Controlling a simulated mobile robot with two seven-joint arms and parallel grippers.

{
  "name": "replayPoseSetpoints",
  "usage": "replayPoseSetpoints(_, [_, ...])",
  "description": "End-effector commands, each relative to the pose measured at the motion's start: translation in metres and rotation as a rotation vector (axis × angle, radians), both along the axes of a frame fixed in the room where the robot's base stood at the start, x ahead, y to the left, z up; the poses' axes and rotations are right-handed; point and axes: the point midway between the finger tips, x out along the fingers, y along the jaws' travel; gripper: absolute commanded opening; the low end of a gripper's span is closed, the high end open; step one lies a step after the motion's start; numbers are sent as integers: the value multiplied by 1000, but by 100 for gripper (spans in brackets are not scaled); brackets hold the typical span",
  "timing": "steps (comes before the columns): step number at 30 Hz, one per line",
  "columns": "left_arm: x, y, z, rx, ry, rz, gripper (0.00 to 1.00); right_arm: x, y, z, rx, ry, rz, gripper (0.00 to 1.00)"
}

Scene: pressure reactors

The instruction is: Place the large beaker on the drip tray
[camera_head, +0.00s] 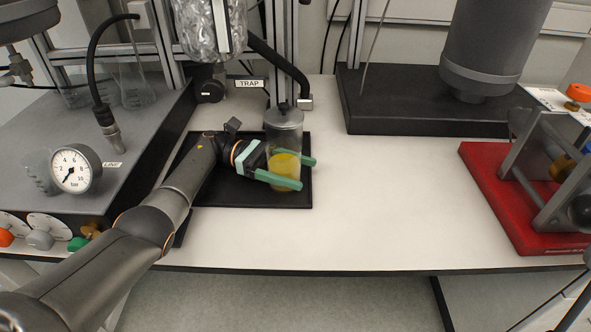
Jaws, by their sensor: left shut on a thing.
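A clear beaker with yellow liquid (283,168) is between the green-tipped fingers of my left gripper (292,173), which is shut on it. The beaker is upright over the right part of the black drip tray (240,192). I cannot tell whether its base touches the tray. My left arm comes from the lower left and covers part of the tray. My right gripper is not in view.
A grey console with a pressure gauge (76,168) and glassware stands left. A foil-wrapped vessel (210,28) hangs behind the tray, near a TRAP label (250,83). A dark platform (430,112) is at the back right, a red-based rack (515,205) at right. The middle bench is clear.

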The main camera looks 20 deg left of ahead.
Motion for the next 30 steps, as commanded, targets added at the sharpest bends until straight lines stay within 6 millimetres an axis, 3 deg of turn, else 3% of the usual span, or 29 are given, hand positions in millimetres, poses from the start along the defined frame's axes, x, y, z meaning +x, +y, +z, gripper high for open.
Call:
replayPoseSetpoints(5, [0, 0, -5, -1, -2, 1, 5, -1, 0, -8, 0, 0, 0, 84])
replayPoseSetpoints(6, [0, 0, -3, 0, 0, 1, 85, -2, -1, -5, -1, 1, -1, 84])
replayPoseSetpoints(10, [0, 0, -3, 0, 1, 1, 99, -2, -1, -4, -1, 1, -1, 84])
replayPoseSetpoints(22, [0, 1, 3, 0, 1, 1, 100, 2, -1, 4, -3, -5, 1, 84])
replayPoseSetpoints(30, [6, 46, -6, 2, -2, 5, 100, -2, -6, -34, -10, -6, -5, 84])
